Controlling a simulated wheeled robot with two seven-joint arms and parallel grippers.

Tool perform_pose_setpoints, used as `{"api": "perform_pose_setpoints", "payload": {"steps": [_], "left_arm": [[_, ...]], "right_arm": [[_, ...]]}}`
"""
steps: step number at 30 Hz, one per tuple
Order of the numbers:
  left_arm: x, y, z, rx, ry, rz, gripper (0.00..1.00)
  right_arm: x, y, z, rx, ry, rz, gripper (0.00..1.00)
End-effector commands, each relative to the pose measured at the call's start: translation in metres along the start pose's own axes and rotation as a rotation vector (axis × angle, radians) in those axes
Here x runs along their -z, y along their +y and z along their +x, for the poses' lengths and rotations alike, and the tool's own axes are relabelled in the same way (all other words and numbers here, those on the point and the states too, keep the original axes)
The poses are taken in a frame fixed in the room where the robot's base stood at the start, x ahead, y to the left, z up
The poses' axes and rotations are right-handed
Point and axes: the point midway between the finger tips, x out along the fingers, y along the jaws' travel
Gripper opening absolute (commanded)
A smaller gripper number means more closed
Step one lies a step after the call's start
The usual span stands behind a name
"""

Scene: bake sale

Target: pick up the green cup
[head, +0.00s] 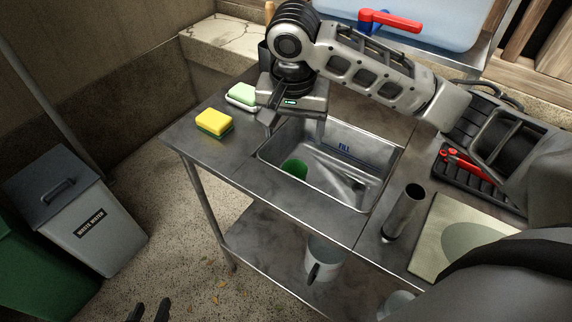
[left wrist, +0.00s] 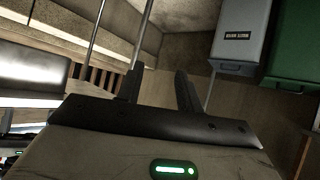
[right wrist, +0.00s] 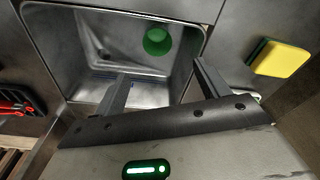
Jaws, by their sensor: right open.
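The green cup (head: 295,168) sits inside the metal sink basin (head: 330,200), near its left side in the head view. It also shows in the right wrist view (right wrist: 157,41), at the basin's far right corner. My right gripper (head: 296,135) is open and empty above the sink's back-left edge. In the right wrist view its fingers (right wrist: 162,75) are apart, with the cup beyond them. My left gripper (head: 149,310) is low at the bottom edge of the head view, away from the sink. In the left wrist view its fingers (left wrist: 159,88) are apart with nothing between them.
A yellow sponge (head: 214,121) and a pale green sponge on a dish (head: 243,95) lie left of the sink. A dark metal cylinder (head: 404,212) stands right of it. A black drying rack (head: 478,150) is further right.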

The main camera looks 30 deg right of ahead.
Motion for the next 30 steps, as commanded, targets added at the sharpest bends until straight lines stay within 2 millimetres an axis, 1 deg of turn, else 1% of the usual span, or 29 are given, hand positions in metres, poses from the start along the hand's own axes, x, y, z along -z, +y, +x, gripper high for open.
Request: {"api": "perform_pose_setpoints", "payload": {"steps": [1,6,9,12,15,20,27,30], "left_arm": [[-0.002,0.0,0.001,-0.001,0.0,-0.002,0.36],[-0.003,0.001,0.003,-0.004,0.006,-0.01,0.36],[-0.004,0.001,0.004,-0.005,0.009,-0.014,0.36],[-0.004,0.001,0.004,-0.007,0.012,-0.017,0.36],[-0.003,0.001,0.004,-0.007,0.014,-0.019,0.36],[-0.003,0.001,0.004,-0.008,0.016,-0.02,0.36],[-0.004,0.002,0.006,-0.01,0.022,-0.025,0.36],[-0.004,0.002,0.006,-0.012,0.025,-0.027,0.36]], "right_arm": [[0.0,0.001,0.011,-0.005,-0.002,0.001,0.74],[0.0,0.002,0.048,-0.007,-0.001,0.002,0.74],[-0.001,0.002,0.069,-0.006,-0.002,0.001,0.74],[0.0,0.001,0.085,-0.005,-0.001,0.001,0.74],[0.0,0.001,0.095,-0.003,0.0,0.001,0.74],[0.0,0.001,0.104,-0.004,0.0,0.0,0.74],[-0.002,0.001,0.14,-0.004,-0.001,0.0,0.74],[-0.002,0.001,0.148,-0.002,0.001,-0.001,0.74]]}}
